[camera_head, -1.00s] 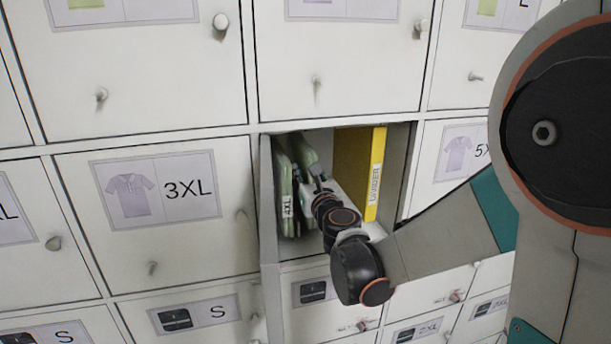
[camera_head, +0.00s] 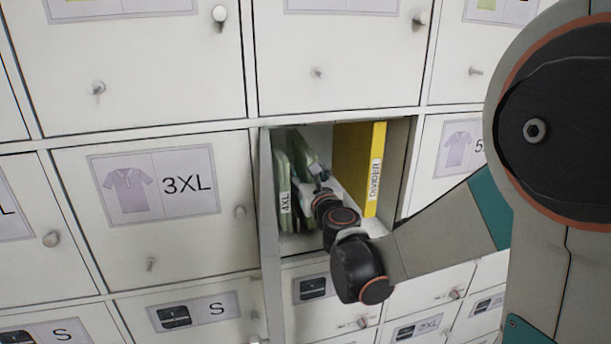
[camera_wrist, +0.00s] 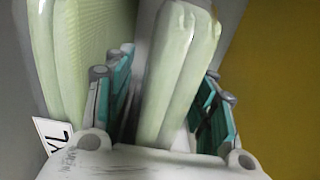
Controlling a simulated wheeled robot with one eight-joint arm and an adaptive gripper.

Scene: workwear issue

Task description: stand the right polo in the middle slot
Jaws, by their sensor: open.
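The right polo (camera_head: 305,152), a pale green folded bundle, is in the open compartment and also shows in the wrist view (camera_wrist: 178,60). The left polo (camera_head: 283,185), also pale green with a 4XL tag, stands against the left wall; it shows at the left of the wrist view (camera_wrist: 75,60). My gripper (camera_wrist: 170,75) is inside the compartment, open, with one finger on each side of the right polo. The left finger is in the gap between the two polos. Whether the fingers touch the polo is unclear. In the head view my wrist hides the polo's lower part.
A yellow divider (camera_head: 375,170) stands right of my gripper, with a gap between. The compartment's open door (camera_head: 268,220) is at the left edge of the opening. Closed lockers with knobs, such as the 3XL one (camera_head: 230,225), surround it.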

